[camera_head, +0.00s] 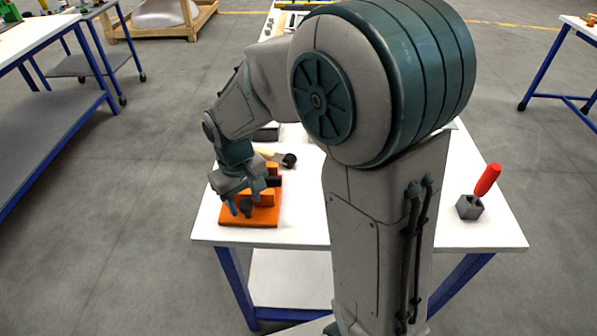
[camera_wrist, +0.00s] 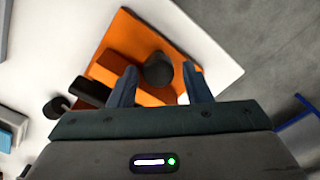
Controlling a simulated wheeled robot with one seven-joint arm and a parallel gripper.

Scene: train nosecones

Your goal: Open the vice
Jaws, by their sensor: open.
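The orange vice (camera_head: 262,217) lies on the white table (camera_head: 300,232) near its front left corner. It has a dark round handle (camera_head: 246,206) at its front. In the wrist view the vice (camera_wrist: 128,33) shows behind my fingers, with its dark handle (camera_wrist: 158,70) between them. My gripper (camera_head: 240,207) is over the vice, its blue-grey fingers pointing down, one on each side of the handle. In the wrist view my gripper (camera_wrist: 160,86) is open, and gaps show between the fingers and the handle. My arm hides part of the table.
A black-headed tool with a wooden handle (camera_head: 288,160) lies just behind the vice. A red-handled tool (camera_head: 487,179) stands in a grey holder (camera_head: 469,207) at the table's right. The table edge is close to the vice's front and left.

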